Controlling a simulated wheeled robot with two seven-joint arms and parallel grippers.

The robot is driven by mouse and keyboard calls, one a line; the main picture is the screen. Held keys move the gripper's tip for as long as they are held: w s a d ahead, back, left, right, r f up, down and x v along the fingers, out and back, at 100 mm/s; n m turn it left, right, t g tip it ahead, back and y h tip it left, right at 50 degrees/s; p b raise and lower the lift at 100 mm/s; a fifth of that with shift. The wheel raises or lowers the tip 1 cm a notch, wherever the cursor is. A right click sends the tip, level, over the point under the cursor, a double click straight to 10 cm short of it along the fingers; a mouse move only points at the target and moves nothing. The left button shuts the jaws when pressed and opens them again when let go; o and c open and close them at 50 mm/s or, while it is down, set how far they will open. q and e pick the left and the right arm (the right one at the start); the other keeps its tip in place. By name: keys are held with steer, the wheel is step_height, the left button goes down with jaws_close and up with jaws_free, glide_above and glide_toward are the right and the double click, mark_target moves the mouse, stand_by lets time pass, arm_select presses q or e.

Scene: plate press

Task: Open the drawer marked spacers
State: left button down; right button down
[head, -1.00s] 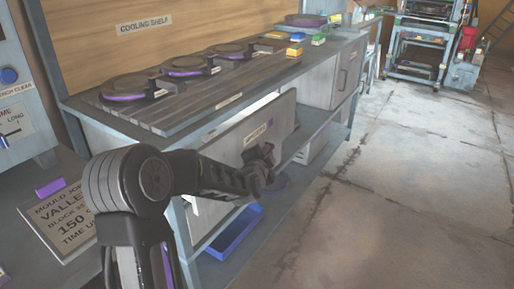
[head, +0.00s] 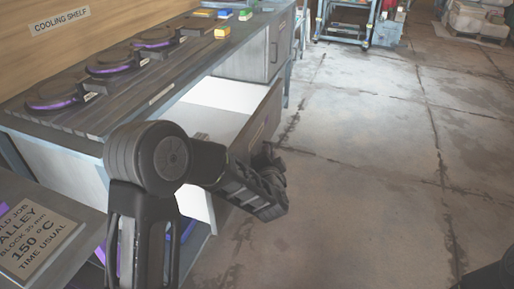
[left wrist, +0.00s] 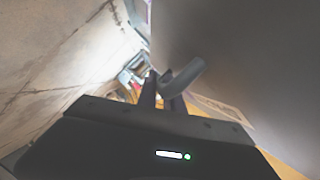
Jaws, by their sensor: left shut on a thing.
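The drawer (head: 266,117) under the bench top stands well pulled out, its pale inside showing from above. Its front faces away from the head view, and I cannot read its label now. My left gripper (head: 268,162) is at the outer side of the drawer front, and my arm hides part of it. In the left wrist view the grey bar handle (left wrist: 182,77) lies at the fingers of my left gripper (left wrist: 162,92), which are shut on it. The drawer front (left wrist: 225,55) fills the right of that view. My right gripper is not in view.
The cooling shelf (head: 100,112) carries several dark round moulds with purple edges. Small coloured blocks (head: 222,33) lie at its far end. A closed cabinet (head: 279,45) with a handle stands beyond the drawer. The concrete floor (head: 380,150) to the right is clear.

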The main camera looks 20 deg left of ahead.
arm_select(q)
steer(key=shift+d+f, duration=0.1)
steer(key=shift+d, duration=0.05)
steer(key=c, duration=1.8)
jaws_free()
steer(key=shift+o, duration=0.2)
steer(key=p+v, duration=0.1)
steer(key=v, duration=0.7)
